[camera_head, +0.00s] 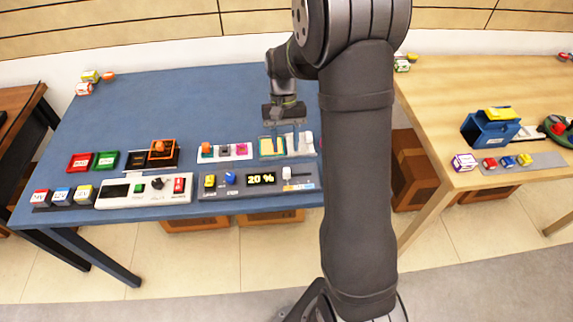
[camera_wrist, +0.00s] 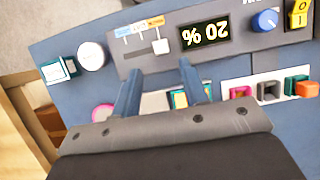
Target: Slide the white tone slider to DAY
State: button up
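The grey control panel (camera_head: 240,193) lies at the table's front edge, with a lit display (camera_head: 261,179) reading 20 %. Its white slider handle (camera_head: 287,172) stands right of the display. In the wrist view, upside down, the white handle (camera_wrist: 161,46) sits at the slot's end nearest the display (camera_wrist: 206,34). Small blue, orange and yellow-marked labels (camera_wrist: 140,26) line the slot; their words are too small to read. My gripper (camera_head: 286,136) is above the table behind the panel. In the wrist view its fingers (camera_wrist: 158,67) are apart and empty, with the handle just beyond them.
Behind the panel are a block with coloured buttons (camera_head: 225,151) and a green-and-yellow unit (camera_head: 271,146). A white console (camera_head: 143,191) stands left of the panel. In the wrist view a round white knob (camera_wrist: 91,56) is left of the slider. The table's rear is mostly clear.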

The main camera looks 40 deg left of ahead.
aim_at(287, 170)
jog(key=x, duration=0.7)
jog(key=shift+f, duration=0.15)
grip_shut()
